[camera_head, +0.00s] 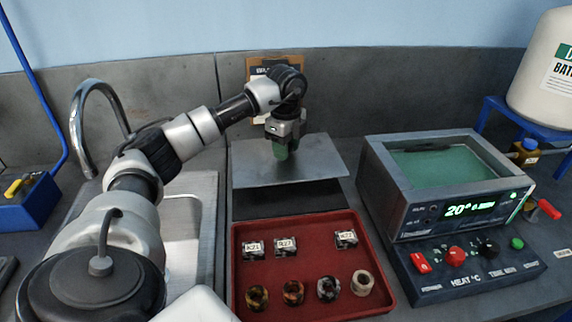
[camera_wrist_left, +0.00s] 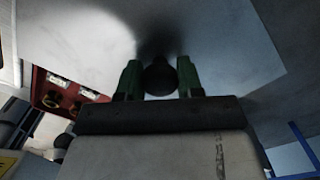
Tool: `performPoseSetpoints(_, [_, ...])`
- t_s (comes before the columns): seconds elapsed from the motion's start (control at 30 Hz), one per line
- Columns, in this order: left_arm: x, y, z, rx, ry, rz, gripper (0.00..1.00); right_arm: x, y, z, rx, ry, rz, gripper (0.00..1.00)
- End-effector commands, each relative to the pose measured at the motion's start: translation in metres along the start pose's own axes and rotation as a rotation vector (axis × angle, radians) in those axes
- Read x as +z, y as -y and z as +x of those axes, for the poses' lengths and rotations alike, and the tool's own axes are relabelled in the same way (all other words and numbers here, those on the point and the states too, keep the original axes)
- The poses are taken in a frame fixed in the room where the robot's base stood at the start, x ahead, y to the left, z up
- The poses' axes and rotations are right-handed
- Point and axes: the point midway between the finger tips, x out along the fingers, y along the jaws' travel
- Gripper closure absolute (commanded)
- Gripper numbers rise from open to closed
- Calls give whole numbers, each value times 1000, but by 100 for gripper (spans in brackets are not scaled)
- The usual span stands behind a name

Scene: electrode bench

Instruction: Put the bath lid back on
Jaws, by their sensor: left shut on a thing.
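The bath lid (camera_head: 315,155) is a flat grey plate left of the bath, behind the red tray. My left gripper (camera_head: 281,150) points down over it. In the left wrist view, its green fingers are shut on the lid's dark round knob (camera_wrist_left: 159,78), and the lid's plate (camera_wrist_left: 225,45) fills much of that view. A dark area shows below the lid's front edge; I cannot tell how high the lid is. The bath (camera_head: 378,165) is a grey box, open at the top with green liquid (camera_head: 445,164) inside. Its display reads 20°. My right gripper is not in view.
A red tray (camera_head: 305,276) with labelled cards and several ring-shaped pieces lies in front of the lid. A control panel (camera_head: 470,270) fronts the bath. A sink (camera_head: 190,225) and tap are at left. A white tank (camera_head: 540,85) and a brown bottle (camera_head: 526,153) stand at right.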

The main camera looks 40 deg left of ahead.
Motion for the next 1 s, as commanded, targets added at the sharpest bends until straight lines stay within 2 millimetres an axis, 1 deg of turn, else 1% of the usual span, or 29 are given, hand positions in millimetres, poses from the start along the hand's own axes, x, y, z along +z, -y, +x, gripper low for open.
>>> performPoseSetpoints(0.03, [0, 1, -8, -5, -1, 0, 100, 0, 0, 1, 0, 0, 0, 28])
performPoseSetpoints(0.1, [0, 0, -16, -2, -1, -1, 100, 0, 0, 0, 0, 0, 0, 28])
performPoseSetpoints(0.3, [0, 0, -32, -1, -1, -1, 100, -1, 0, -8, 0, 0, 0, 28])
performPoseSetpoints(0.8, [0, 0, -56, 0, -1, -1, 100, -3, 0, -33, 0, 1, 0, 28])
performPoseSetpoints(1.0, [0, 0, -57, 0, -1, -1, 100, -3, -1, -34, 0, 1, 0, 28])
